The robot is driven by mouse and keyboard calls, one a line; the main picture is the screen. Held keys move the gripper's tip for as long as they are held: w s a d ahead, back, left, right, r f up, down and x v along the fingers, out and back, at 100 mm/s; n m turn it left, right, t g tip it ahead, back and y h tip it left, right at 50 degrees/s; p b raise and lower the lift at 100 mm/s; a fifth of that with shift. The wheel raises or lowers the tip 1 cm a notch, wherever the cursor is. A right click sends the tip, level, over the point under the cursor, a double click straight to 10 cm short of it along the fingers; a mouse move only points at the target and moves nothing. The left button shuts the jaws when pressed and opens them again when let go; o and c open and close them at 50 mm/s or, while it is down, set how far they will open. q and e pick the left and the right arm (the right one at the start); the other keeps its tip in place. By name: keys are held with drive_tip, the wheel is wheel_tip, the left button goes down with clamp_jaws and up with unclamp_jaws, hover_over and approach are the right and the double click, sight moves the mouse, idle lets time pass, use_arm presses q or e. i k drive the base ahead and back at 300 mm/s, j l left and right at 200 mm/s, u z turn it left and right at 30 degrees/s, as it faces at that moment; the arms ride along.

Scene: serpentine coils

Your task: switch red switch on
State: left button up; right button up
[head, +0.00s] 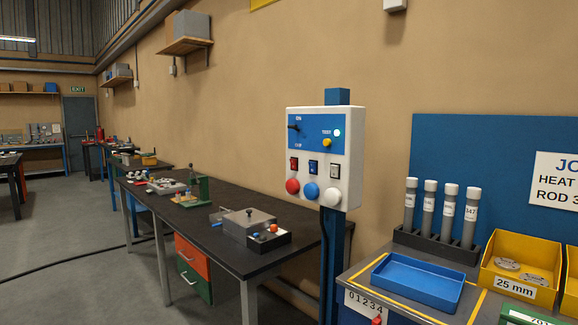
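A white control box (346,178) with a blue panel is mounted on a blue post in the middle of the head view. Which way the red switch is tipped is too small to tell. Below the row are a red button (292,186), a blue button (311,191) and a white button (332,195). Neither of my grippers is in view.
A dark workbench (150,205) with tools runs along the wall at the left. At the right a bench carries a blue tray (457,301), grey cylinders in a rack (468,257) and a yellow bin (548,258). The floor at the left is mostly open, with a cable across it.

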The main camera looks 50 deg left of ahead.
sight(294, 161)
drive_tip(key=i+j+u, duration=0.15)
drive_tip(key=u, duration=0.3)
drive_tip(key=i+j+u, duration=0.1)
drive_tip(key=i+u, duration=0.15)
drive_tip(key=u, duration=0.2)
drive_tip(key=i+u, duration=0.35)
drive_tip(key=i, duration=1.3)
